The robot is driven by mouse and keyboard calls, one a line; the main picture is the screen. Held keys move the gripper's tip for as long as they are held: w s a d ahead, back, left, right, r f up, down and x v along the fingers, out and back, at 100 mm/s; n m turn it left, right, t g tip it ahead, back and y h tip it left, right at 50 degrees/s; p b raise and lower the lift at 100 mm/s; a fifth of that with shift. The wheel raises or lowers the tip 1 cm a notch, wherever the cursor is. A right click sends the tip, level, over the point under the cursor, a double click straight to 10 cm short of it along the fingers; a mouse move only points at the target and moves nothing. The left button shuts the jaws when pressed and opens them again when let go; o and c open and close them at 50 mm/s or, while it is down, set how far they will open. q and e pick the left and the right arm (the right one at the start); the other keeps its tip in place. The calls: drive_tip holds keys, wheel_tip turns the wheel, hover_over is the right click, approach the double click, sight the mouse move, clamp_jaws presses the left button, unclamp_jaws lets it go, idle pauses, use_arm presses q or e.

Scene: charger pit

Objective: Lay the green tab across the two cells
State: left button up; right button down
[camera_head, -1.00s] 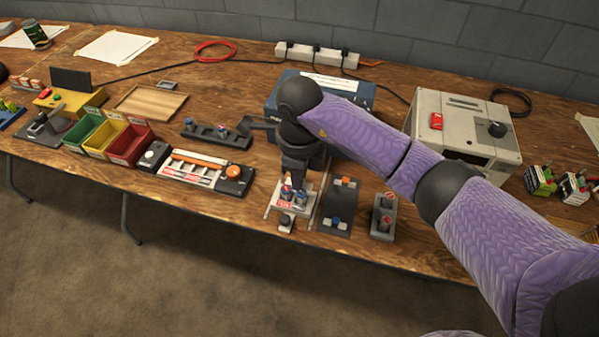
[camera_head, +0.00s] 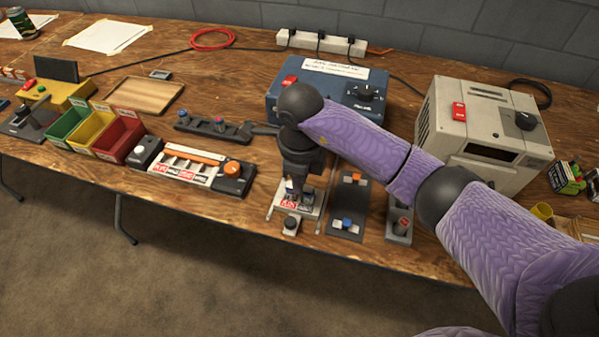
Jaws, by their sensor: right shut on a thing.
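My right gripper (camera_head: 297,186) points down over a pale holder (camera_head: 285,212) near the table's front edge. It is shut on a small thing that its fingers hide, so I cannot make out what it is. The two cells appear to stand in this holder under the fingers. Only small bits of blue and red show there, and I cannot tell whether the gripper touches them. I cannot pick out the green tab anywhere in view. My left gripper is not in view.
A dark plate (camera_head: 351,200) with orange and blue pieces lies right of the holder, and a grey block (camera_head: 398,228) beyond it. A button panel (camera_head: 190,167) lies left. A blue box (camera_head: 347,86) and a beige device (camera_head: 484,133) stand behind. The wooden tray (camera_head: 145,96) is empty.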

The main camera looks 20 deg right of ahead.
idle(0.5)
drive_tip(key=shift+f, duration=0.15)
idle(0.3)
drive_tip(key=shift+f, duration=0.2)
drive_tip(key=c, duration=0.5)
unclamp_jaws()
drive_tip(key=shift+c, duration=0.2)
drive_tip(key=shift+r, duration=0.1)
